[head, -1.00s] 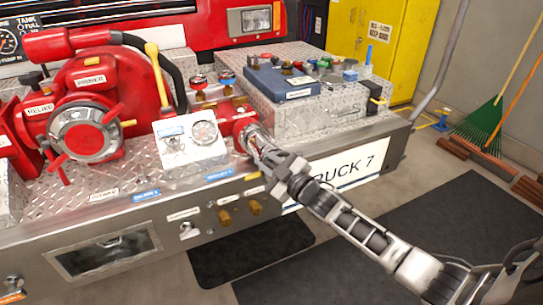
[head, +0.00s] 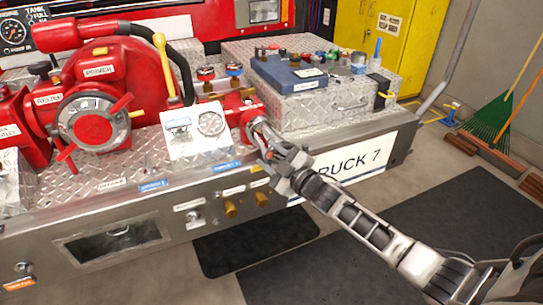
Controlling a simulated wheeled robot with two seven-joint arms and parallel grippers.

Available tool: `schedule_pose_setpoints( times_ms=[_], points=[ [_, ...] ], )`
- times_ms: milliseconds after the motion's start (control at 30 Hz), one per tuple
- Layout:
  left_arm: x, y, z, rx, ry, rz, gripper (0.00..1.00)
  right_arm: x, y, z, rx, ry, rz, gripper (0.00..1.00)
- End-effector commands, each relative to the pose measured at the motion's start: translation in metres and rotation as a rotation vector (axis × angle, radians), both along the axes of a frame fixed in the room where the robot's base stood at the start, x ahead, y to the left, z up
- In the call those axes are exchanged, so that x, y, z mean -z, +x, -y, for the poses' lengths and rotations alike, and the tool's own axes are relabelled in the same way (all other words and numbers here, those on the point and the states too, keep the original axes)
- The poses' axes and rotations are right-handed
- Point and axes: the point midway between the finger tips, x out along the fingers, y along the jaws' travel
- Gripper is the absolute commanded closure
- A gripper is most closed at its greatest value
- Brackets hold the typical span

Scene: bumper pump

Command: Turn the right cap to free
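A red pump outlet (head: 236,108) sticks out to the right behind the white gauge panel on the bumper. Its right end, where the right cap sits, is mostly hidden by my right gripper (head: 259,133). The gripper's fingertips are at the outlet's end, touching or very close to it. I cannot tell whether they are closed around the cap. A larger silver round cap (head: 94,123) with red lugs is on the red pump body at the left, away from the gripper. My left gripper is not in view.
The white gauge panel (head: 195,133) stands just left of my gripper. A blue case (head: 290,75) with small fittings lies on the diamond-plate box behind. Brass knobs (head: 231,209) stick out of the bumper front below.

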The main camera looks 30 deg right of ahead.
Motion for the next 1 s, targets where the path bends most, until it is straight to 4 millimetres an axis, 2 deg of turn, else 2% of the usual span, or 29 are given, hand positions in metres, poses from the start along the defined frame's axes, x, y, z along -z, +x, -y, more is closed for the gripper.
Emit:
schedule_pose_setpoints(
  times_ms=[233, 367, 467, 800, 1000],
  points=[
    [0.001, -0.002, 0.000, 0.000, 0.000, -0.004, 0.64, 0.000, -0.002, 0.001, 0.001, 0.003, 0.000, 0.60],
    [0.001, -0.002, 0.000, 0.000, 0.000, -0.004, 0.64, 0.001, -0.013, 0.004, 0.001, 0.003, -0.001, 0.60],
    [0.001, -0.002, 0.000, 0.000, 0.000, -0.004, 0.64, 0.001, -0.031, 0.007, 0.001, 0.002, -0.003, 0.60],
    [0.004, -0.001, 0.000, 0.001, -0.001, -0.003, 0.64, 0.002, -0.109, 0.024, -0.001, 0.000, -0.004, 0.60],
    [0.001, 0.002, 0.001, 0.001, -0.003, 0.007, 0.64, 0.001, -0.141, 0.031, 0.000, 0.002, -0.002, 0.60]
  ],
)
